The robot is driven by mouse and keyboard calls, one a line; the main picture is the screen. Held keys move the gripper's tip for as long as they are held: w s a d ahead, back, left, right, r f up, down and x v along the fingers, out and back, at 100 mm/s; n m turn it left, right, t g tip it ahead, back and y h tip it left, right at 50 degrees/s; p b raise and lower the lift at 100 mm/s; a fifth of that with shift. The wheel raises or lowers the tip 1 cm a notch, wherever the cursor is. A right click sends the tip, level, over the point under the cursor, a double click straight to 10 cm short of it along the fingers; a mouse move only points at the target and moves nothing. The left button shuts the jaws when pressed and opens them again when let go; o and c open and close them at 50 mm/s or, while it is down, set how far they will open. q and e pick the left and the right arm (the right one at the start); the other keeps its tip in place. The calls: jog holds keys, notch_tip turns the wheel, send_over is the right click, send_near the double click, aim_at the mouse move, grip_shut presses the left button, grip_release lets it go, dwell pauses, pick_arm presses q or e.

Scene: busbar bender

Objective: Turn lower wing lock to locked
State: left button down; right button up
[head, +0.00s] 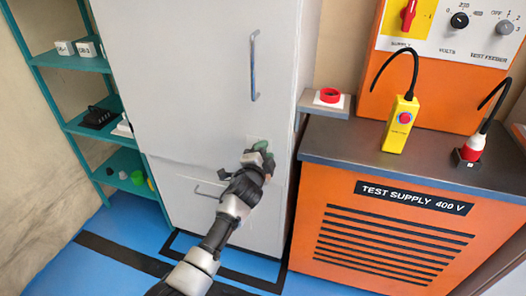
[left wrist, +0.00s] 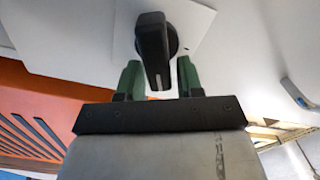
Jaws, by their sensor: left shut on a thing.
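The lower wing lock (left wrist: 152,45) is a black knob with a wing handle on a pale plate, seen in the left wrist view. Its handle points toward my gripper in that view and has a pale mark near its end. My left gripper (left wrist: 159,76) has its green fingers on either side of the handle and is shut on it. In the head view, my left gripper (head: 263,150) is at the front of the white cabinet (head: 205,90), over the pale plate (head: 254,140), and hides the knob. My right gripper is not in view.
The cabinet has a tall upper handle (head: 253,65) and a lower handle (head: 208,193). An orange test supply bench (head: 385,240) stands to the right, with a yellow pendant (head: 400,125) on it. A teal shelf (head: 85,63) stands at left. Blue floor lies in front.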

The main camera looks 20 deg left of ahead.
pick_arm(q)
jog(key=m, duration=0.1)
jog(key=f+m, duration=0.1)
jog(key=m, duration=0.1)
jog(key=shift+f+m, duration=0.1)
jog(key=shift+m, duration=0.4)
jog(key=shift+b, duration=0.3)
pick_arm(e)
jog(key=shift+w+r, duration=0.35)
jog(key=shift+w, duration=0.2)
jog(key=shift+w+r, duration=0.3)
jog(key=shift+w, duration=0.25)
pick_arm(q)
jog(key=shift+m, duration=0.4)
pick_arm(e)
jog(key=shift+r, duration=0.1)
pick_arm(q)
jog(key=c, duration=1)
grip_release()
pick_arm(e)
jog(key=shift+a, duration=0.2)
